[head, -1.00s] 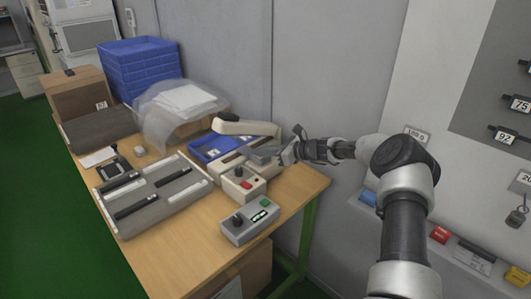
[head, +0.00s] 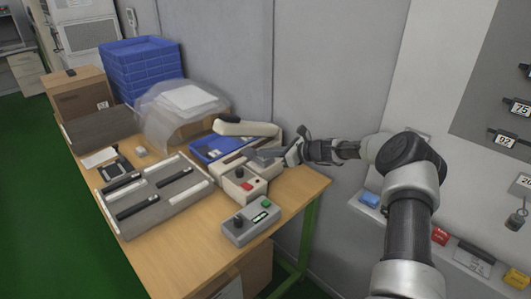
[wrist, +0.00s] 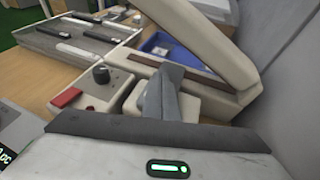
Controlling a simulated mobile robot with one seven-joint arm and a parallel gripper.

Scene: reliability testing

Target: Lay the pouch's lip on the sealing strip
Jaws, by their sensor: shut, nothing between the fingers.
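The cream heat sealer stands at the right end of the bench, its long arm (head: 246,128) raised. Its dark brown sealing strip (wrist: 187,67) runs along the base in the wrist view and is partly hidden behind my fingers. My gripper (head: 268,154) is over the sealer's right end. Its grey fingers (wrist: 169,78) are together in the wrist view, pointing at the sealer's end block, with nothing seen between them. I cannot tell whether they touch the sealer. I cannot make out a pouch with certainty.
A blue tray (head: 205,152) lies behind the sealer. A control box with a red button (head: 238,185) and a grey box with a green button (head: 249,223) stand in front. A slotted grey tray (head: 150,219) lies left. The wall is close behind.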

